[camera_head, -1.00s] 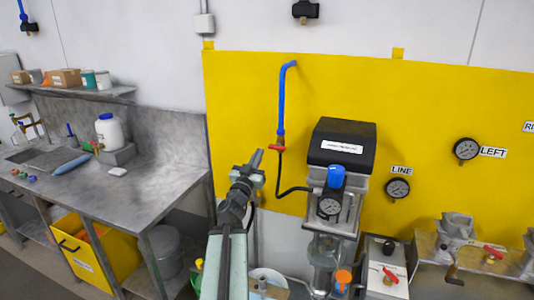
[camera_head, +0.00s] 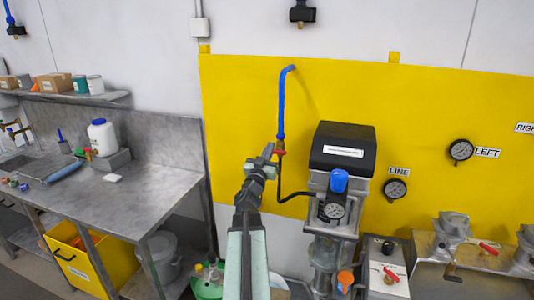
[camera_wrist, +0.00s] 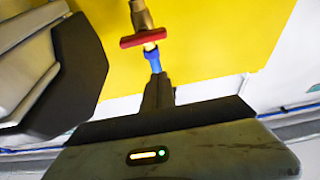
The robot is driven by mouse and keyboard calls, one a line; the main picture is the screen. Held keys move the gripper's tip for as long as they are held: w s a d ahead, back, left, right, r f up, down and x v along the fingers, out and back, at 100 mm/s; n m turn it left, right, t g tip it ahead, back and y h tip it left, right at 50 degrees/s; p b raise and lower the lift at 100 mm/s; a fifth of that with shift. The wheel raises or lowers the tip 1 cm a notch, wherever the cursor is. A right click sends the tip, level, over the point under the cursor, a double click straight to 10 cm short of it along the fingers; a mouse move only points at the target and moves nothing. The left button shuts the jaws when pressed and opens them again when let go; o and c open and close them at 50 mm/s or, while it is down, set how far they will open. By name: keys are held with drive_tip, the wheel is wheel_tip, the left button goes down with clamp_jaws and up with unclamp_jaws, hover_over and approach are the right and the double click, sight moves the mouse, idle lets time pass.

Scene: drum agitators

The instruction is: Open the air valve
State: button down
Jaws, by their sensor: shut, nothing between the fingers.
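The air valve is a brass fitting (camera_wrist: 141,15) with a red handle (camera_head: 279,152) at the lower end of the blue air pipe (camera_head: 281,115) on the yellow wall panel. In the wrist view the red handle (camera_wrist: 143,38) lies crosswise to the pipe line, with blue pipe (camera_wrist: 152,60) just below it in the picture. My gripper (camera_head: 268,151) is shut and empty, just left of the handle in the head view.
The black-topped unit (camera_head: 342,147) with a blue knob (camera_head: 339,180) and gauge stands close to the valve's right. A black hose (camera_head: 290,198) runs from the valve to it. A steel bench (camera_head: 150,185) lies at left. Yellow panel behind the valve is clear.

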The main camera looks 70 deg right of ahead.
sight(277, 152)
drive_tip(key=d+f+b, duration=0.1)
drive_tip(key=w+d+f+b, duration=0.1)
drive_tip(key=d+f+b, duration=0.1)
idle(0.4)
drive_tip(key=shift+r, duration=0.1)
